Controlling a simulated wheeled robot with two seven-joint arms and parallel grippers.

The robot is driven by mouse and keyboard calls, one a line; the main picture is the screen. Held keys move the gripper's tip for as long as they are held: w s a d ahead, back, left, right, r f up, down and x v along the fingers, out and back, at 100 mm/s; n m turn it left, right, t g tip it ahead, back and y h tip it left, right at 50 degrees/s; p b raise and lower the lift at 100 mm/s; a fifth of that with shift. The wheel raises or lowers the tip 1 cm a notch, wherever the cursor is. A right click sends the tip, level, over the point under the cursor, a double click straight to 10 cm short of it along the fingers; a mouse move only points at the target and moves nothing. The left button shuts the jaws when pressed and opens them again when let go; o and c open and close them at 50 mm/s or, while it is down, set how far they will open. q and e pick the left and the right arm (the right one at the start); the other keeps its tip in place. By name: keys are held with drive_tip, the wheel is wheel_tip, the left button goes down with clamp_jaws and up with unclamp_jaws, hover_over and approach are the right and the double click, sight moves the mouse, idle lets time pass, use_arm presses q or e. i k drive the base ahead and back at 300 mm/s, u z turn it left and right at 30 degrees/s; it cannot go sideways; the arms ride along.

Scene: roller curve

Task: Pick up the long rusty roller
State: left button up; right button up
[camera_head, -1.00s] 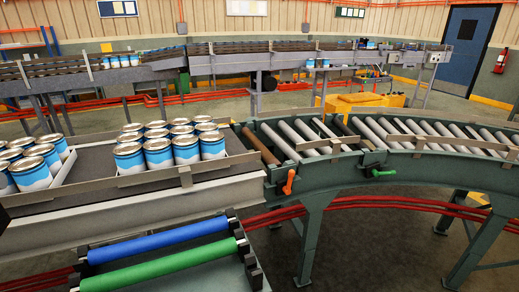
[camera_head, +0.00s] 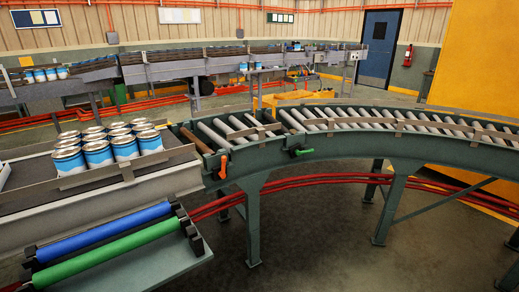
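A rusty brown roller (camera_head: 197,140) lies in the near end of the curved roller conveyor (camera_head: 345,141), beside the belt end and close to an orange handle (camera_head: 222,165). The other rollers are grey metal. Neither of my grippers is in view.
A belt conveyor (camera_head: 150,192) at left carries blue-and-white cans (camera_head: 97,153). A blue roller (camera_head: 103,232) and a green roller (camera_head: 110,254) lie on a shelf at its front. Open floor (camera_head: 310,235) lies in front of the curve, with red pipes (camera_head: 320,179) behind its legs.

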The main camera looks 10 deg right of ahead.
sight(203, 148)
drive_tip(key=z, duration=0.55)
drive_tip(key=k, duration=0.8)
drive_tip(key=z, duration=0.45)
drive_tip(key=i, duration=1.35)
drive_tip(key=u, duration=0.8)
drive_tip(key=i, duration=0.95)
drive_tip(key=u, duration=0.8)
